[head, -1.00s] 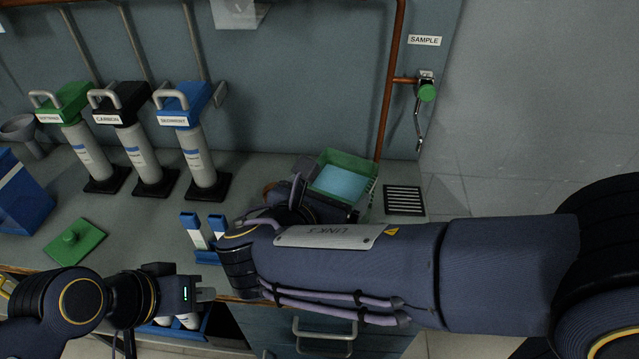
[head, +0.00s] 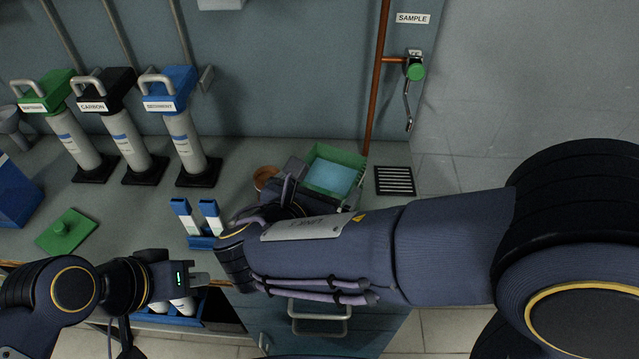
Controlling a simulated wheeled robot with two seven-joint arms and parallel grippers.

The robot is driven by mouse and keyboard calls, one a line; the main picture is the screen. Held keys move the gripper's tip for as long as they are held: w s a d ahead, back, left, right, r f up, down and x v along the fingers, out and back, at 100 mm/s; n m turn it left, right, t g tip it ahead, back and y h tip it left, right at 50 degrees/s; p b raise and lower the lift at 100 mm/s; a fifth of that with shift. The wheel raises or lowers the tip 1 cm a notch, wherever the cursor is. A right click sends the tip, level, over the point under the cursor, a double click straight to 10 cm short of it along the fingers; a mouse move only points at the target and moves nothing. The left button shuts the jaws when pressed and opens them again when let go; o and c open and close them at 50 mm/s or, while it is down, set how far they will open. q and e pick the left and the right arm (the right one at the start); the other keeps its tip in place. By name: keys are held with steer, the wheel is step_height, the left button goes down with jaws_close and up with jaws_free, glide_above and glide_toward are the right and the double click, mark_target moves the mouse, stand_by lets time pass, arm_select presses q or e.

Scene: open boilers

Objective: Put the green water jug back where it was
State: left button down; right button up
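The green water jug (head: 350,157) is an open green container with light blue water in it. It is upright at the back right of the counter, left of the drain grate. I cannot tell whether it rests on the counter. My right gripper (head: 300,192) is at the jug's left front side. My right forearm and wrist hide its fingers and the jug's lower part, so its grip cannot be seen. My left gripper (head: 203,280) is at the counter's front edge, away from the jug, with nothing visible in it. Its finger gap is not clear.
A copper-coloured bowl (head: 264,177) stands left of the jug. A black drain grate (head: 395,181) is to its right. The sample tap (head: 415,71) is behind.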

steer(key=v, duration=1.2)
steer(key=shift+r+b, duration=0.2)
steer(key=shift+b, duration=0.1)
